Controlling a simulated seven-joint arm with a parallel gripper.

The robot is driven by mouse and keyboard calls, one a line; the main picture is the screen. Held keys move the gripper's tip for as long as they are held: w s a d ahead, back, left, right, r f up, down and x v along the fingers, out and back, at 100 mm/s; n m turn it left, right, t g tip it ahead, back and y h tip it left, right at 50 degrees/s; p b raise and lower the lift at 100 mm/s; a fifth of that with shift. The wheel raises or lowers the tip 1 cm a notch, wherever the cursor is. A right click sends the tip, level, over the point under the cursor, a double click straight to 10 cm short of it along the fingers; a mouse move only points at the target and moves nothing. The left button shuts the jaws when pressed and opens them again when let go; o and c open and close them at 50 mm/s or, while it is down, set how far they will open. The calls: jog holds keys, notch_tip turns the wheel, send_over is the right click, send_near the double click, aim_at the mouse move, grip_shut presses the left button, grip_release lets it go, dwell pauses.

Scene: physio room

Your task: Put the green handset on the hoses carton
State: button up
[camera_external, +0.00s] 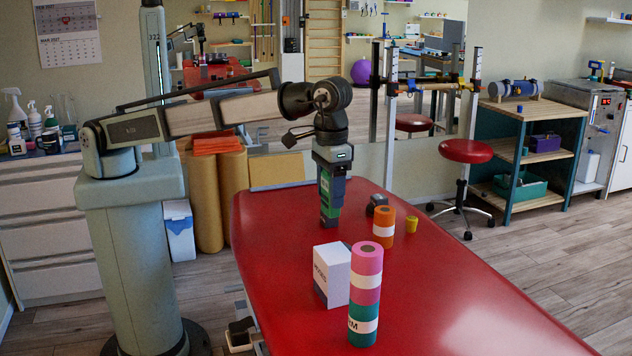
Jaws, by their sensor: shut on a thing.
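The green handset (327,212) is upright at the far left part of the red treatment table (436,291). My gripper (333,180) points straight down and is shut on the handset from above. I cannot tell whether the handset's lower end touches the table. The hoses carton (338,276) is a white box with dark lettering on its left side, partly turned away. It stands on the table, nearer the camera than the handset and apart from it. Its flat top looks bare. Its right edge is partly hidden by a tall roll stack.
The pink, white and teal roll stack (366,290) stands close beside the carton's right. The table's near right is clear.

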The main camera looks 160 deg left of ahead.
jog(key=shift+w+a+r, duration=0.45)
jog(key=shift+w+a, duration=0.2)
jog(key=shift+w, duration=0.1)
jog(key=shift+s+d+f+m, duration=0.25)
jog(key=shift+s+d+m, duration=0.05)
send_over(334, 252)
jog(key=shift+w+f, duration=0.1)
jog(key=shift+f, duration=4.7)
jog(key=shift+f, duration=0.15)
jog(key=o, duration=1.1)
notch_tip(334, 252, up, 12)
jog(key=shift+r, duration=0.2)
